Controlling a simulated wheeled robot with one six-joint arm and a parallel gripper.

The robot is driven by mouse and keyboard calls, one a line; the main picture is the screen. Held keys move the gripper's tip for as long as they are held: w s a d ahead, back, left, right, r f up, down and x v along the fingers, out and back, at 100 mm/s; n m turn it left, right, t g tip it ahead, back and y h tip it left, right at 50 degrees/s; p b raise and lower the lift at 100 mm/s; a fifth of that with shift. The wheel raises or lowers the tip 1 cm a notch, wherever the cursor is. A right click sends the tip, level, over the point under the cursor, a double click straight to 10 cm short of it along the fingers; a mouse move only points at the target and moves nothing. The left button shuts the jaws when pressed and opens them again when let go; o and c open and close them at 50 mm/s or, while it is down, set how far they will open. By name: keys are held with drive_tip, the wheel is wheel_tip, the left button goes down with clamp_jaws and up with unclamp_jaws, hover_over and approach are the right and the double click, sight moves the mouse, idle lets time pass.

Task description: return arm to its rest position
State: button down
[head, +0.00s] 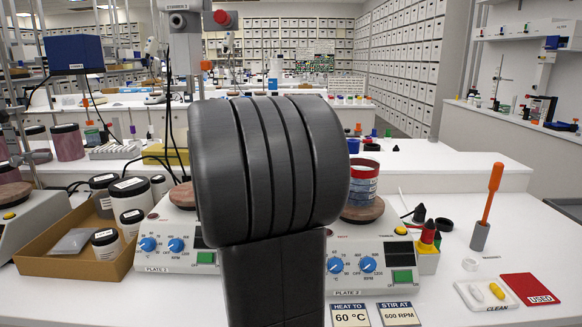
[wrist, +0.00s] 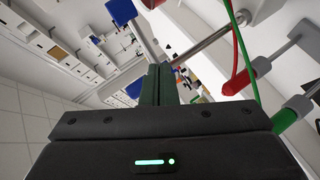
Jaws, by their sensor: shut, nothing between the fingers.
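My gripper (wrist: 160,72) shows in the wrist view with its two dark green fingers together and nothing between them. Around the fingers, the wrist view shows a tilted picture of the room, with metal rods and red and green tubes at the right. In the head view, my dark grey arm (head: 268,165) stands upright in the middle and hides part of the bench. My fingertips do not show there.
A red-banded jar (head: 363,182) stands on the right one. A cardboard tray (head: 60,270) with jars is at left. An orange-handled tool (head: 490,205) stands upright at right, near a red USED card (head: 530,288).

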drive_tip(key=shift+w+a+m+g+h+p, duration=0.6)
drive_tip(key=shift+m+g+p, duration=0.35)
drive_tip(key=shift+g+p, duration=0.1)
drive_tip(key=shift+w+a+m+g+h+p, duration=0.45)
drive_tip(key=shift+a+m+g+h+p, duration=0.1)
drive_tip(key=shift+m+g+p, duration=0.45)
drive_tip(key=shift+d, duration=0.1)
